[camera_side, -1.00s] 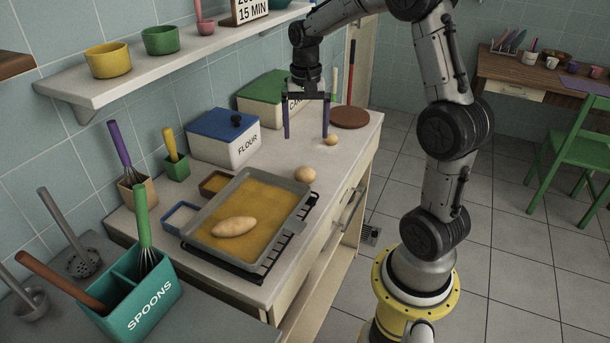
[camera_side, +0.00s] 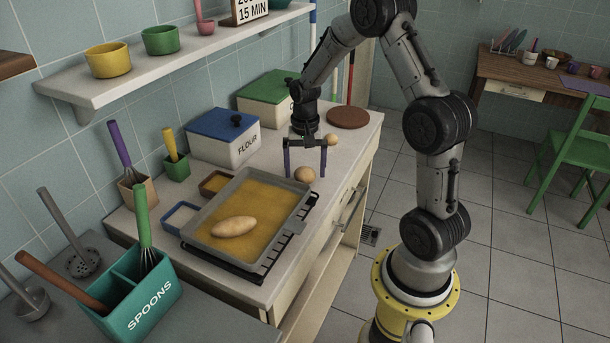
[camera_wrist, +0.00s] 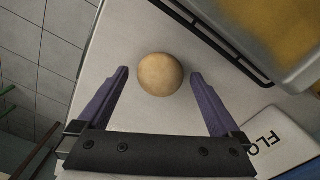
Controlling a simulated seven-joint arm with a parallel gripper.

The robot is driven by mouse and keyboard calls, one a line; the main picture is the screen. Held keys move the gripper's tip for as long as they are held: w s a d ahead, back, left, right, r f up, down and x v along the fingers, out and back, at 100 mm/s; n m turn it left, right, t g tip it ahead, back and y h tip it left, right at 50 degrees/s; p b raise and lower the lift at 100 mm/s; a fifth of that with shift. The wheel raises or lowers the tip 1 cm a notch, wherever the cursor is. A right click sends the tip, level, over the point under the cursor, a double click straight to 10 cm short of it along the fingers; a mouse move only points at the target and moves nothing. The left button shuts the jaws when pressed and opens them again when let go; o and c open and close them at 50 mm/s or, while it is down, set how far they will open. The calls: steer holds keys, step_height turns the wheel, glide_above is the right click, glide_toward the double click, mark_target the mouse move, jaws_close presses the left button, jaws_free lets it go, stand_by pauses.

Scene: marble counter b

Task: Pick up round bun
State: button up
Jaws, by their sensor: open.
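In the wrist view the bun (camera_wrist: 160,74) lies between and slightly beyond my two purple fingertips. My gripper (camera_side: 305,176) is open, its fingers pointing down on either side of the bun in the side view. In the wrist view my gripper (camera_wrist: 160,73) shows a gap on both sides of the bun, so the fingers appear apart from it.
A tray (camera_side: 281,254) holding a long loaf (camera_side: 234,226) stands on a dark rack. A second small bun (camera_side: 332,140) lies behind my gripper. The flour box (camera_side: 218,145) and a round brown board (camera_side: 348,117) are farther back.

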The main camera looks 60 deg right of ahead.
steer(key=shift+f, duration=0.4)
steer(key=shift+c, duration=0.2)
steer(key=c, duration=1.3)
steer(key=shift+r, duration=0.1)
